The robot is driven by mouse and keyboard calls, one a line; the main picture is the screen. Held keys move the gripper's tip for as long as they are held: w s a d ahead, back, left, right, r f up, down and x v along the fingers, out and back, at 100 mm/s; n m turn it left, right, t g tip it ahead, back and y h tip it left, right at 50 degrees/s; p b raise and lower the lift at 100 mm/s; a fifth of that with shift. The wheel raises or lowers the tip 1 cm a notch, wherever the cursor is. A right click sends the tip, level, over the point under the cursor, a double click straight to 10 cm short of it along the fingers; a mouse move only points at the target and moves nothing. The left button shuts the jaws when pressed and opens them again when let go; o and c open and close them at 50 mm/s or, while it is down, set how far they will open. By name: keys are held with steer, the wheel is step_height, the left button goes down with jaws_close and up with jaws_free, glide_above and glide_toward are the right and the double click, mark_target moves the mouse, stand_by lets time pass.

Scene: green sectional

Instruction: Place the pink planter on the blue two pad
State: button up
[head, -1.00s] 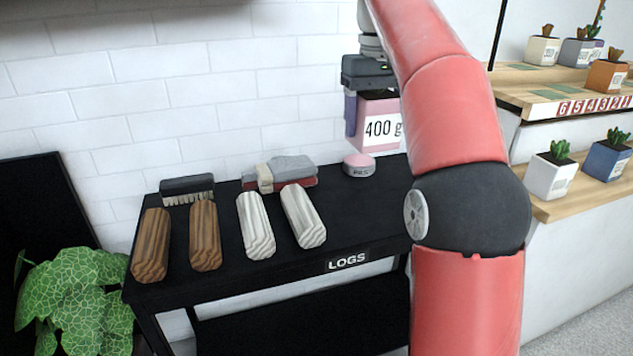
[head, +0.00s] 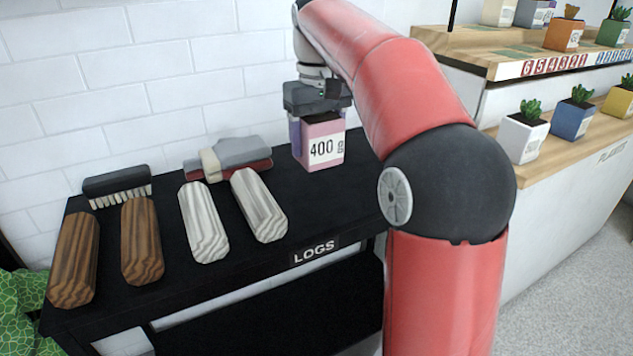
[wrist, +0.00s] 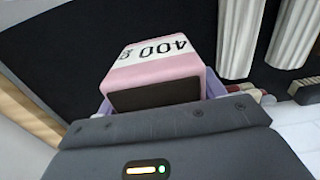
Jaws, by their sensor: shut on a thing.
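The pink planter (head: 324,155) has a white "400 g" label and is held upright by my gripper (head: 318,128). It hangs over the back right of the black table. It also shows in the wrist view (wrist: 160,72), where the lilac fingers close on both its sides. Blue number tags (head: 613,57) show on the upper plant shelf's front edge at the far right. I cannot make out the blue two pad itself.
The black table (head: 215,295) bears two brown logs, two pale logs (head: 203,222), a brush (head: 117,185) and folded cloths (head: 228,158). The wooden plant shelf (head: 575,140) at right carries several potted plants, including a white pot (head: 522,139) and a blue pot (head: 571,120).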

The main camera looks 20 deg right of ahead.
steer(key=shift+f+b, duration=0.75)
steer(key=shift+f, duration=2.85)
steer(key=shift+f, duration=0.1)
steer(key=o, duration=1.3)
steer(key=shift+f, duration=0.1)
steer(key=shift+c, duration=0.2)
